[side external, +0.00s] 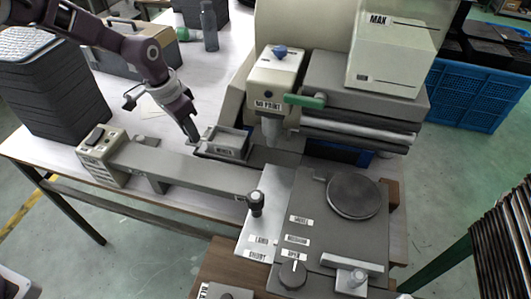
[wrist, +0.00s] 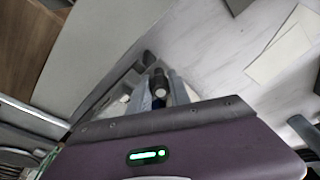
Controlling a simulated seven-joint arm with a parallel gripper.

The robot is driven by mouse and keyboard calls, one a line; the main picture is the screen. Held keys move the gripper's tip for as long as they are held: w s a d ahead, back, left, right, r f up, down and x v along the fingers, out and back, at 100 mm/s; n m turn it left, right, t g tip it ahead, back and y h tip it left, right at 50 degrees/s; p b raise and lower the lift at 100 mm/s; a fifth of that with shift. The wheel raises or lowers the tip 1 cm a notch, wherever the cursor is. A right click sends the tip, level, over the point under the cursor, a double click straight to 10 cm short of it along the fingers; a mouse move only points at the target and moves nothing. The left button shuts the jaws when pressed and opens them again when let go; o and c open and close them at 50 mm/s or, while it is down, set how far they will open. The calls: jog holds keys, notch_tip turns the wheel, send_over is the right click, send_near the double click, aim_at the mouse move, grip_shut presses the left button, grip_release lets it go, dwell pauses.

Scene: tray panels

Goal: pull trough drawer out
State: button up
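The trough drawer (side external: 228,143) looks like a small grey open-topped tray with a printed label on its front, set in the middle of the machine. My gripper (side external: 192,138) points down just left of it, close to its left end. In the wrist view, the grey tray (wrist: 112,97) lies beyond the purple gripper body, and a small dark knob with a pale end (wrist: 159,86) shows by my fingers. The gripper body hides much of the fingers, so I cannot tell whether they touch or grip the knob.
A long grey beam (side external: 185,168) with a labelled box (side external: 102,150) runs in front of the trough. A head with a nozzle and green lever (side external: 305,100) stands to the right. Stacked dark trays (side external: 50,85) stand at the left. White table top lies behind my gripper.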

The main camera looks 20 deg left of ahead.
jog(key=shift+o, duration=1.4)
jog(key=shift+r, duration=3.5)
jog(key=shift+r, duration=0.25)
jog(key=s+a+r+n+t, duration=0.1)
jog(key=s+a+r, duration=0.1)
jog(key=s+r, duration=0.55)
jog(key=s+a+r+n+t, duration=0.1)
jog(key=s+a+r, duration=0.2)
jog(key=s+r, duration=0.5)
jog(key=s+a+n+t+y, duration=0.1)
jog(key=s+a+n, duration=0.2)
jog(key=s, duration=1.6)
jog(key=shift+s+r+n+t, duration=0.2)
jog(key=shift+r+n+t, duration=0.1)
jog(key=shift+r+n, duration=0.2)
